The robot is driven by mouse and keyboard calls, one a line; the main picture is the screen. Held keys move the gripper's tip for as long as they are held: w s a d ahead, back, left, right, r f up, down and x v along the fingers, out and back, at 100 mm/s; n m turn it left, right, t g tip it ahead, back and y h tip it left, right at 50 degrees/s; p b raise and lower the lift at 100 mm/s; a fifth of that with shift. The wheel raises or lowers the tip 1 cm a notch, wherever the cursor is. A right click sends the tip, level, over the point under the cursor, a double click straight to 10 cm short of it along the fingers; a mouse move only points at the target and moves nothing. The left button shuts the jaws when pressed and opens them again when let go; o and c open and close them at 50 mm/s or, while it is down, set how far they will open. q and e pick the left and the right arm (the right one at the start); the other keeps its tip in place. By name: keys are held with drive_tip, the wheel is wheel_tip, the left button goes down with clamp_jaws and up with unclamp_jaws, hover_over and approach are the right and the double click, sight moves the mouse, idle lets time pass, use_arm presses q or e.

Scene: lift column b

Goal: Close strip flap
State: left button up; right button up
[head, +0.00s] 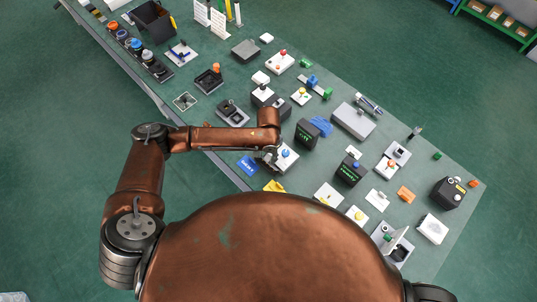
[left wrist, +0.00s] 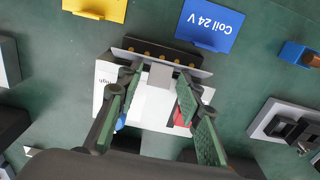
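In the left wrist view, a strip (left wrist: 150,52) with a dark body and a row of orange-brown contacts lies across the top of a white labelled plate (left wrist: 104,85). A grey panel, seemingly its flap (left wrist: 183,68), runs along the strip, with a grey block (left wrist: 160,76) below it. The flap's exact angle is unclear. My left gripper (left wrist: 158,84) is open, its green-padded fingers on either side of the block with gaps showing. My right gripper is not seen.
A blue "Coil 24 V" card (left wrist: 208,25) and a yellow card (left wrist: 96,8) lie beyond the strip. Dark labelled boxes (head: 306,135) and many small devices crowd the bench. Bare green bench surface (left wrist: 255,70) shows right of the strip.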

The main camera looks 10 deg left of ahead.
use_arm(q)
clamp_jaws()
